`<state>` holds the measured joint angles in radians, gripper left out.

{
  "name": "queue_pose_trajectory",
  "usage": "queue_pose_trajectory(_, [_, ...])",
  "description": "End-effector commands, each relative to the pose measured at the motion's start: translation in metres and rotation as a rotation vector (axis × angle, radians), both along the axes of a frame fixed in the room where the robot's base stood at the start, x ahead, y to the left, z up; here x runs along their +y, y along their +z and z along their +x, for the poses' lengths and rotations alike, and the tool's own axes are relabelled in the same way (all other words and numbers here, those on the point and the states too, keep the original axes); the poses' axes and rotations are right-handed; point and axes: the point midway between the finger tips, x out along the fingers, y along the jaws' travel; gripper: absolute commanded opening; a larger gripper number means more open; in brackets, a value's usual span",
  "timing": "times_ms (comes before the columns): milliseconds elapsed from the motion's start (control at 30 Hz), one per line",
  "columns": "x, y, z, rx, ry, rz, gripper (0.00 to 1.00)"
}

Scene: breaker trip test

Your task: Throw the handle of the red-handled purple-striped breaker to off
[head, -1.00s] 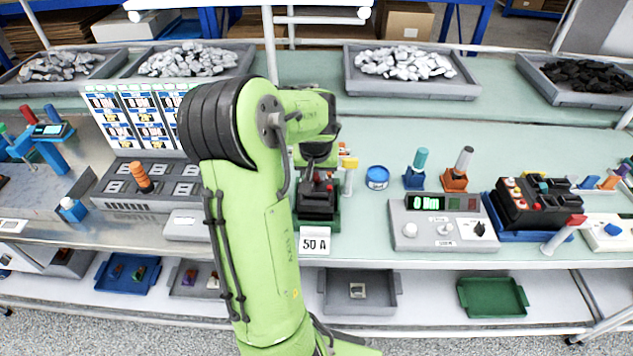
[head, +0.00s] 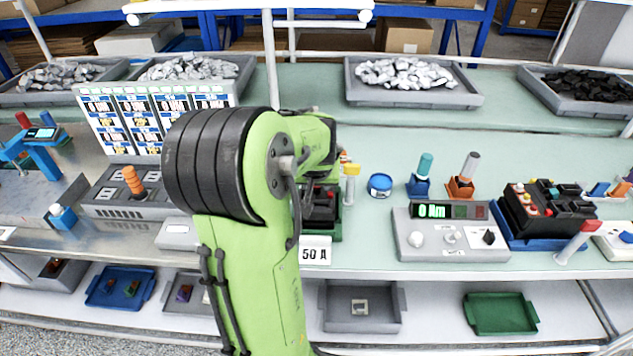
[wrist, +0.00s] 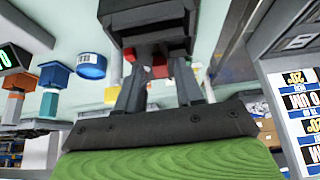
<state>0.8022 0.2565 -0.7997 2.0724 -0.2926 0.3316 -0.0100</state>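A black breaker (head: 322,217) sits in a green-based stand behind the white 50 A tag (head: 315,250), partly hidden by my arm. Its stripe colour cannot be made out. In the wrist view a dark block (wrist: 148,22) fills the top centre, with red parts (wrist: 160,69) just below it. My gripper (wrist: 159,68) reaches up to this block. Its two grey fingers stand apart, with a red part showing in the gap; contact with it cannot be told. In the head view my gripper is hidden behind my arm.
A yellow-topped post (head: 350,185) stands right beside the stand. A blue round tin (head: 380,185), a grey meter box (head: 447,233) and a black multi-part unit (head: 545,210) are to the right. A display panel (head: 150,115) stands left. Bench between tin and back trays is clear.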

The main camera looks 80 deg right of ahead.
Motion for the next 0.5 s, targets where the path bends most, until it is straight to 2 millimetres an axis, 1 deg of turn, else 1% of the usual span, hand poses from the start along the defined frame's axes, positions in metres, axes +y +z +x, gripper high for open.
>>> queue_pose_trajectory(333, [0.001, 0.002, 0.0, -0.001, 0.001, -0.001, 0.45])
queue_pose_trajectory(433, [0.007, 0.015, 0.0, -0.003, 0.002, -0.003, 0.45])
queue_pose_trajectory(500, [0.015, 0.03, -0.002, -0.007, 0.002, -0.004, 0.45])
